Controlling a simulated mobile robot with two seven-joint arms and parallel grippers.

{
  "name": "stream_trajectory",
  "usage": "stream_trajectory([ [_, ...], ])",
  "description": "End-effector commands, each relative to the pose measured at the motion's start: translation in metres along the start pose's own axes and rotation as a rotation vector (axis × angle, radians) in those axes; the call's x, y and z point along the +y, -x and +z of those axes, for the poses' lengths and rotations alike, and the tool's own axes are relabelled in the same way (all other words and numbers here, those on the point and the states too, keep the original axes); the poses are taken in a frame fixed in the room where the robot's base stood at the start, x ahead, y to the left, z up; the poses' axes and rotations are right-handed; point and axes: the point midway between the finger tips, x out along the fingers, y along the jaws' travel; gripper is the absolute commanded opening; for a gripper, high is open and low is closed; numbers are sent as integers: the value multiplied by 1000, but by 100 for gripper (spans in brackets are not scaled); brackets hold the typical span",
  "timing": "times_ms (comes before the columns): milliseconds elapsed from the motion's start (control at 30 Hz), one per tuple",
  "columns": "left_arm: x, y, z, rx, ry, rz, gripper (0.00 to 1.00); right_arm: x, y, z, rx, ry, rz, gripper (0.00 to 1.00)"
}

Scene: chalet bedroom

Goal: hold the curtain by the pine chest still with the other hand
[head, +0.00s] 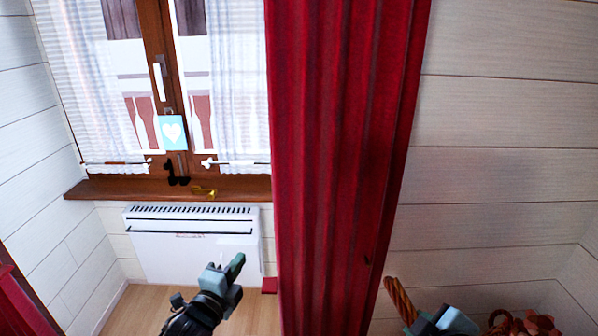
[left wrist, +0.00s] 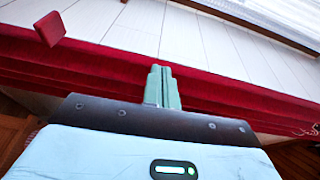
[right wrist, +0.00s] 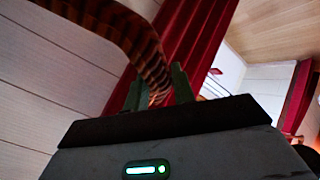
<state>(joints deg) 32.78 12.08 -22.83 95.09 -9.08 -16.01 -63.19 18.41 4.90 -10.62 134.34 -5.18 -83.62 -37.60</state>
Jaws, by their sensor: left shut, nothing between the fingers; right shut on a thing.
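The long red curtain (head: 335,150) hangs in folds right of the window, and its lower end leaves the head view. It also shows behind the fingers in the left wrist view (left wrist: 230,92) and in the right wrist view (right wrist: 192,45). My left gripper (head: 238,263) is shut and empty, left of the curtain; in the head view a gap shows between them. My right gripper (right wrist: 152,88) is shut on a brown twisted cord (right wrist: 135,35), right of the curtain. The cord also shows in the head view (head: 399,298). I cannot make out the pine chest.
A white heater (head: 190,245) stands under the wooden window sill (head: 110,188). A small red block (head: 269,285) is beside the curtain. Another red fabric edge (head: 20,300) is at lower left. Reddish round items (head: 530,323) lie at lower right. The wall right of the curtain is bare.

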Motion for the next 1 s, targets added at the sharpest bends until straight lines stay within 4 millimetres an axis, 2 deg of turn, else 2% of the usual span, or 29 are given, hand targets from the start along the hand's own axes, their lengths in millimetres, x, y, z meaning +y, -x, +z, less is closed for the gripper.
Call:
stream_trajectory([
  [33,-9,-2,0,1,-14,-10,0,3,3,-3,3,0,4,1],
  [133,-13,-4,1,2,-27,-17,0,4,4,-4,3,0,3,1],
  [467,-11,-11,1,1,-28,-15,0,-2,-2,2,-6,0,-6,1],
  [1000,-9,-69,0,2,-26,-14,0,-46,-37,40,-59,0,-67,1],
])
